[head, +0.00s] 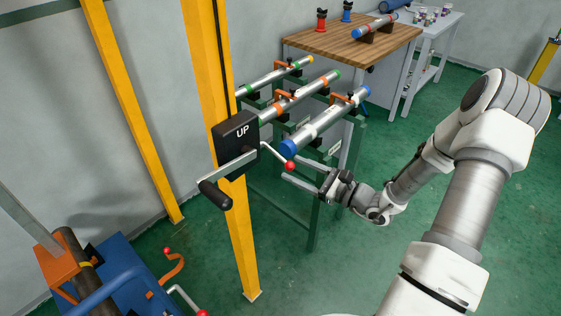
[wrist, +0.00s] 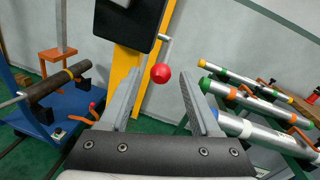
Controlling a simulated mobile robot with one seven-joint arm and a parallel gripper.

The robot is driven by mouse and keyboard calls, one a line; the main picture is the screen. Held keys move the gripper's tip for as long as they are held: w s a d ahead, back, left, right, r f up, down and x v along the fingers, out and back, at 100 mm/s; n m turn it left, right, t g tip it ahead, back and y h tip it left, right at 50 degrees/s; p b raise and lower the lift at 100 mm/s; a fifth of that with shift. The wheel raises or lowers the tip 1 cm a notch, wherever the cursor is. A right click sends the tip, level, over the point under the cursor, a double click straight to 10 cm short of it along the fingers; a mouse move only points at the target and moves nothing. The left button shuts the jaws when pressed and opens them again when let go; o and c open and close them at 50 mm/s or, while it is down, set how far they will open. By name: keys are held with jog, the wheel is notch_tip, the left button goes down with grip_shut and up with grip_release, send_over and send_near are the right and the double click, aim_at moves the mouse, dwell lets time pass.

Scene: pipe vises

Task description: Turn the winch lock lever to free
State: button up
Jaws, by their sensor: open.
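The winch is a black box (head: 236,131) marked "UP" on a yellow post (head: 240,240). A crank with a black grip (head: 215,195) is on its front. The lock lever is a thin metal rod ending in a red ball (head: 290,166), pointing right and down from the box. In the wrist view the red ball (wrist: 160,73) appears between the fingers, beyond their tips. My gripper (head: 290,171) is open and empty, its fingertips close to the ball. I cannot tell whether they touch it.
Pipes with coloured ends (head: 325,122) lie on a green stand (head: 313,215) just behind and right of the lever. A blue vise bench (head: 110,270) stands at lower left. A wooden table (head: 350,43) is at the back. Green floor is open at right.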

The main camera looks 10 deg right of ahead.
aim_at(278, 155)
jog(key=shift+x, duration=2.75)
grip_shut()
